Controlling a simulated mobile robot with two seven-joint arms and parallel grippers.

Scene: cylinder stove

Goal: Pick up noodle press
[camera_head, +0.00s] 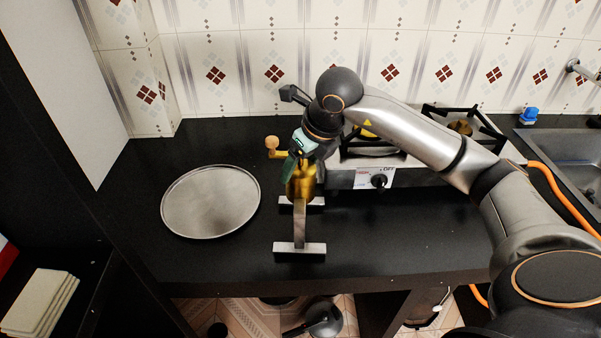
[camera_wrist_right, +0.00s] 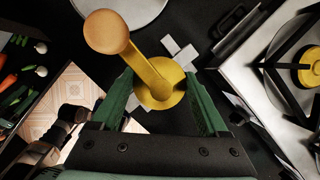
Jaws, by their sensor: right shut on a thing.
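The noodle press (camera_head: 300,184) is a brass-coloured body on a grey metal stand, with a crank and a round wooden knob. It stands upright on the black counter, left of the stove. In the right wrist view its yellow top and crank (camera_wrist_right: 158,85) sit between the green fingers. My right gripper (camera_head: 292,166) reaches down from above and is shut on the press; the fingers (camera_wrist_right: 160,95) lie on both sides of the body. The arm hides part of its top. My left gripper is not in view.
A round metal plate (camera_head: 211,202) lies left of the press. The gas stove (camera_head: 405,172) stands close on the right, with an orange hose and a sink (camera_head: 567,150) beyond. The counter is clear in front of the stove.

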